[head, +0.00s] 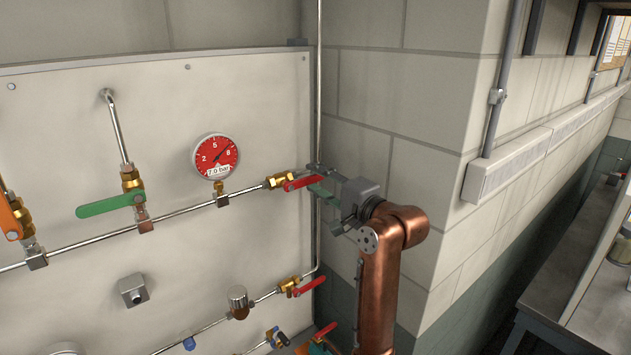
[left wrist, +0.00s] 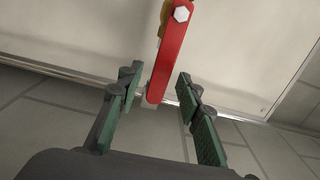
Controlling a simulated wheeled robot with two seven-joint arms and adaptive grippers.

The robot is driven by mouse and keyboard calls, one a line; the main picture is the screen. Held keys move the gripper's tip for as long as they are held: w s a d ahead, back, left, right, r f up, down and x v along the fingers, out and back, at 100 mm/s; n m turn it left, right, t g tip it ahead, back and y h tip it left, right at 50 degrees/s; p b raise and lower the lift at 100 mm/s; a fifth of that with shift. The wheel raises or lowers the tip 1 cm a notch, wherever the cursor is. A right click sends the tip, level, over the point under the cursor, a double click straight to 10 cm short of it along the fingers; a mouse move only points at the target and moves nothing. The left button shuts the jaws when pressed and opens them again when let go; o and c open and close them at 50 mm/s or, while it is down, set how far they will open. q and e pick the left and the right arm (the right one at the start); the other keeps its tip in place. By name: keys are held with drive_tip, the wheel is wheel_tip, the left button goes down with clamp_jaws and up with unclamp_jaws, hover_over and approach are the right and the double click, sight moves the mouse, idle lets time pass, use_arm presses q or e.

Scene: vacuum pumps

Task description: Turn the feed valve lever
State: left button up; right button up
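A red valve lever (head: 303,182) sits on a brass valve (head: 279,181) at the right end of the upper pipe, to the right of the gauge. My left gripper (head: 323,187) is at the lever's free end. In the left wrist view the red lever (left wrist: 172,55) reaches down between the two green-padded fingers of the open gripper (left wrist: 158,84). A gap shows on each side of the lever, wider on the right. The frames do not label which valve is the feed valve. My right gripper is not in view.
A red gauge (head: 215,156) reads 7.0 bar. A green lever (head: 110,205) and an orange lever (head: 9,216) are to the left. Another red lever (head: 310,285) is below. A vertical pipe (head: 319,95) and block wall (head: 395,100) stand close by the gripper.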

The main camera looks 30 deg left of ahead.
use_arm(q)
drive_tip(key=shift+s+d, duration=0.2)
drive_tip(key=shift+d, duration=0.25)
drive_tip(key=b+v, duration=0.2)
drive_tip(key=v, duration=0.4)
idle(0.4)
idle(0.4)
